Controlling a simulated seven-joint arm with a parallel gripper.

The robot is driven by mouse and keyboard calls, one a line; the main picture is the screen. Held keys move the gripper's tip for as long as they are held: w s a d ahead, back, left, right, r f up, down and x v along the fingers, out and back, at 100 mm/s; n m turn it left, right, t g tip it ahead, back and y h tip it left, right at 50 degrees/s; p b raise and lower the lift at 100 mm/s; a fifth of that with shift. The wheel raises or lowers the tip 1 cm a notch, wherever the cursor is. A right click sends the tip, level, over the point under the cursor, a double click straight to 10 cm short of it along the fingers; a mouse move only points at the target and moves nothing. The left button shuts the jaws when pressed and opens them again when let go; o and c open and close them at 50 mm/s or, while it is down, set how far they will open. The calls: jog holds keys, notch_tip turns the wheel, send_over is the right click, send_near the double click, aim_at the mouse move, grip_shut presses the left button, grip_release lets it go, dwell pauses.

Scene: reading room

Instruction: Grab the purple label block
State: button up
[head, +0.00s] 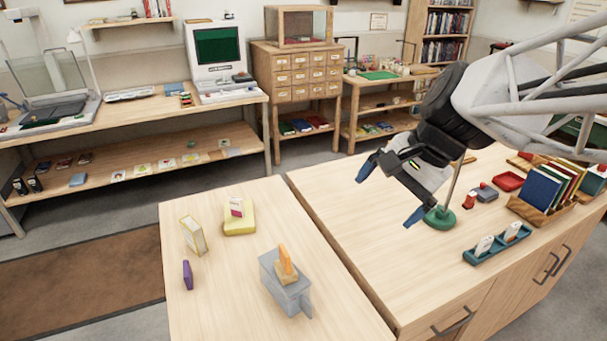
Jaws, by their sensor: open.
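The purple label block (187,275) is a small dark purple piece standing upright near the left edge of the nearer wooden table. It is clear of the things around it. My gripper (390,193) is in the air over the right-hand cabinet top, up and to the right of the block and well apart from it. Its two blue-tipped fingers are spread, with nothing between them.
Near the block are a yellow-edged white piece (193,236), a yellow block with a white and purple label (240,222), and a grey holder (283,290) with an orange piece (286,260). A green-based stand (440,218) and teal tray (497,246) are right of my gripper.

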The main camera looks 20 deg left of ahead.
jog(key=w+a+m+g+y, duration=0.3)
jog(key=a+g, duration=0.1)
jog(key=a, duration=1.9)
jog(key=m+g+y, duration=0.2)
jog(key=m+g, duration=0.1)
jog(key=g, duration=0.1)
send_over(189, 270)
jog(key=w+d, duration=0.3)
jog(key=d, duration=0.1)
notch_tip(189, 270, down, 3)
notch_tip(189, 270, down, 32)
jog(key=shift+s+a+f, duration=0.1)
jog(key=shift+a, duration=0.05)
jog(key=shift+x, duration=1.25)
jog(key=shift+x, duration=2.6)
